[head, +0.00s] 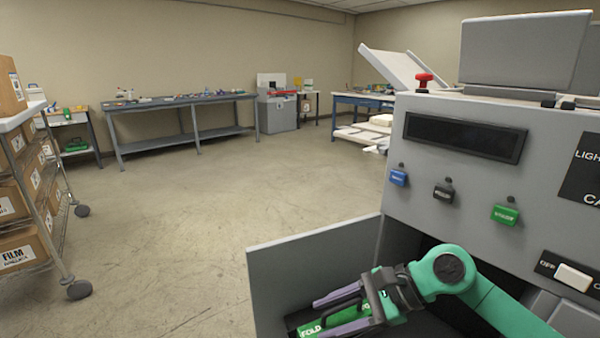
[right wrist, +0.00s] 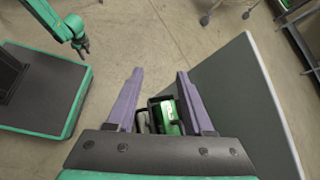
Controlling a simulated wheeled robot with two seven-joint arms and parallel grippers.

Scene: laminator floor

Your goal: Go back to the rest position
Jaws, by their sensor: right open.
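My right gripper (head: 322,316) is at the lower middle of the head view, in front of the grey machine (head: 470,185) and beside its open grey door panel (head: 318,262). Its two purple fingers are apart. A green block marked FOLD (head: 352,314) shows between and below them; it also shows in the right wrist view as a green thing (right wrist: 167,120) between the fingers. I cannot tell whether the fingers touch it. My left gripper (right wrist: 83,48) shows small at the top left of the right wrist view, over bare floor; its jaws are too small to judge.
The machine front carries blue (head: 398,178), black (head: 443,192) and green (head: 505,215) tags and a white switch (head: 573,277). A wheeled rack (head: 45,230) with boxes stands at the left. A grey workbench (head: 185,103) is at the back. The middle floor is clear.

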